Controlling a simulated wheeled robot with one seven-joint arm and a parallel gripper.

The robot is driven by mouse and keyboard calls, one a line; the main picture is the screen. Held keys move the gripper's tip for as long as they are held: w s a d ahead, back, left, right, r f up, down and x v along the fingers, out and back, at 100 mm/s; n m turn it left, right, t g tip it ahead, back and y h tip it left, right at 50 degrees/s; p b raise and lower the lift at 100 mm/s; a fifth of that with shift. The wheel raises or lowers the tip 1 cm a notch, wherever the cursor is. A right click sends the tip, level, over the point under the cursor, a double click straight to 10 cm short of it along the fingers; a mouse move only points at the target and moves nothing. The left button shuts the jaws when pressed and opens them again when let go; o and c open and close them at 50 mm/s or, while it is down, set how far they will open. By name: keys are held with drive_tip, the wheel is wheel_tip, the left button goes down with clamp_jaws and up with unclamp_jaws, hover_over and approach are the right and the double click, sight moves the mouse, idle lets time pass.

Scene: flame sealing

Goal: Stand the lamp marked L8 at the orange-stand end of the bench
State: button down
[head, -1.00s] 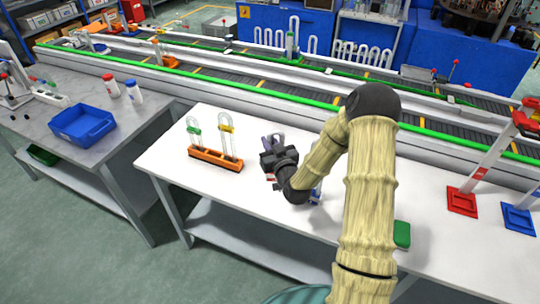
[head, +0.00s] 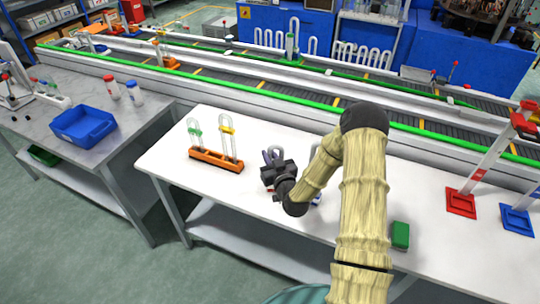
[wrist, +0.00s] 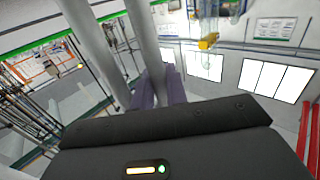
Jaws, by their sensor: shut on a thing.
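My gripper (head: 275,168) is over the white bench (head: 180,170), a little right of the orange stand (head: 215,161). It is shut on a U-shaped lamp with a purple collar (head: 272,153). In the wrist view, the lamp's two grey tube legs (wrist: 148,35) run up from the purple part (wrist: 160,90) between the jaws. No L8 mark is readable. Whether the lamp's lower end touches the bench is hidden. The orange stand holds two clear U-shaped lamps upright, one with a green collar (head: 195,131) and one with a yellow collar (head: 228,131).
A partly hidden lamp-like thing (head: 316,197) is behind my arm. A green block (head: 400,235) lies to the right, with red (head: 461,203) and blue (head: 517,219) stands beyond. Bench room is clear in front of the orange stand.

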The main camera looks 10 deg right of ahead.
drive_tip(key=shift+f, duration=0.2)
drive_tip(key=c, duration=1.4)
unclamp_jaws()
drive_tip(key=shift+r, duration=0.1)
drive_tip(key=shift+r, duration=0.15)
drive_tip(key=shift+s, duration=0.25)
drive_tip(key=s+d+b, duration=0.2)
drive_tip(key=s+b, duration=0.1)
drive_tip(key=s, duration=0.8)
drive_tip(key=shift+s, duration=0.2)
drive_tip(key=shift+a, duration=0.1)
